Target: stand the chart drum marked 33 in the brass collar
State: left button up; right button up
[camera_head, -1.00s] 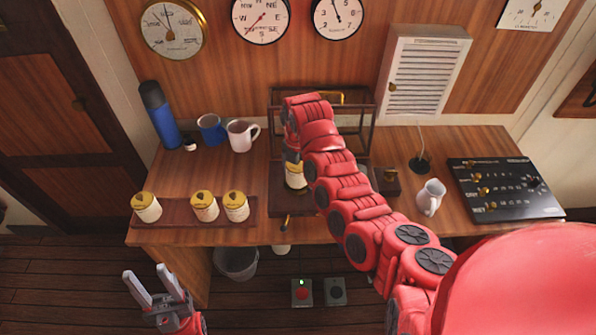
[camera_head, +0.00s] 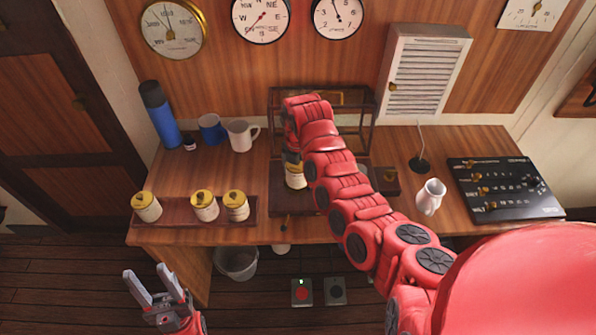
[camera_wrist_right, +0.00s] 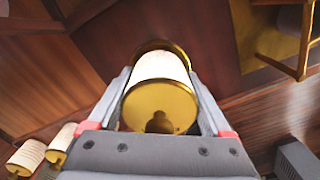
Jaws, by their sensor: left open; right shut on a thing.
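My right gripper (camera_wrist_right: 160,100) is shut on a cream chart drum (camera_wrist_right: 160,80) with a brass cap. The drum also shows in the head view (camera_head: 296,180), partly behind my right arm, over the dark stand on the desk. In the wrist view a brass ring (camera_wrist_right: 152,45), apparently the collar, shows at the drum's far end. I cannot tell whether the drum is seated in it. No number is readable on the drum. Three similar drums stand on the wooden rack at left: left (camera_head: 146,207), middle (camera_head: 205,206), right (camera_head: 236,206). My left gripper (camera_head: 155,287) is open and empty, low at left.
A glazed case (camera_head: 275,105) stands behind the dark stand (camera_head: 278,200). A blue flask (camera_head: 160,115), a blue mug (camera_head: 211,129) and a white mug (camera_head: 240,135) stand at back left. A white jug (camera_head: 430,197) and a control panel (camera_head: 505,188) are at right.

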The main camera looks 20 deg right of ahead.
jog(key=shift+f, duration=0.35)
jog(key=o, duration=1.3)
jog(key=shift+r+p, duration=0.55)
jog(key=shift+r, duration=0.85)
jog(key=shift+r+p, duration=0.55)
jog(key=shift+r, duration=2)
jog(key=shift+r+p, duration=1.2)
jog(key=shift+r, duration=0.4)
jog(key=shift+f, duration=0.1)
